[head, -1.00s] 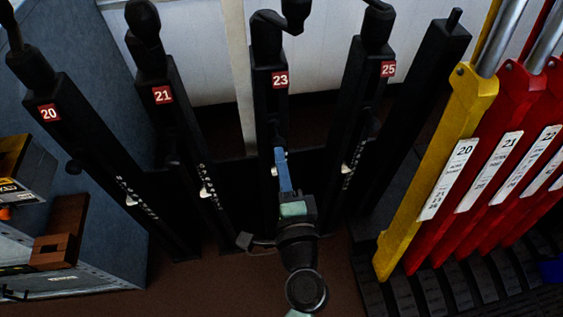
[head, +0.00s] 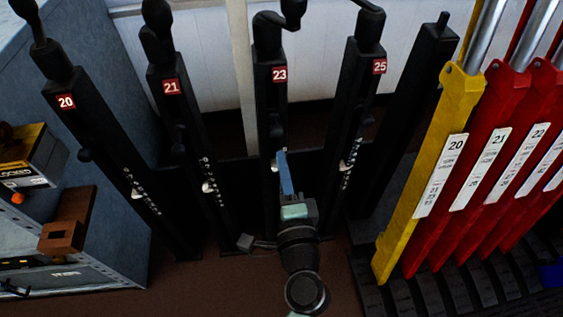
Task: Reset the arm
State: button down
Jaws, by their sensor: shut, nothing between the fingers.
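My gripper (head: 283,158) is in the lower middle of the head view, with its narrow blue end pointing up the picture. It is shut and empty. It overlaps the lower part of the black post with the red 23 plate (head: 279,74); I cannot tell whether it touches the post. A small white lever-like part shows beside the lettering on neighbouring posts; on post 23 that area is mostly hidden behind my gripper.
Black posts 20 (head: 66,102), 21 (head: 171,87) and 25 (head: 379,66) stand alongside. A yellow lever (head: 431,186) and several red levers (head: 478,158) stand right. A blue-grey cabinet with a brown block (head: 67,226) is left. Brown floor (head: 205,285) is clear in front.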

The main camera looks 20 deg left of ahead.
jog(key=v, duration=0.8)
jog(key=shift+d+f+b, duration=0.15)
jog(key=shift+f+b, duration=0.05)
jog(key=shift+b, duration=0.25)
jog(key=shift+s, duration=0.15)
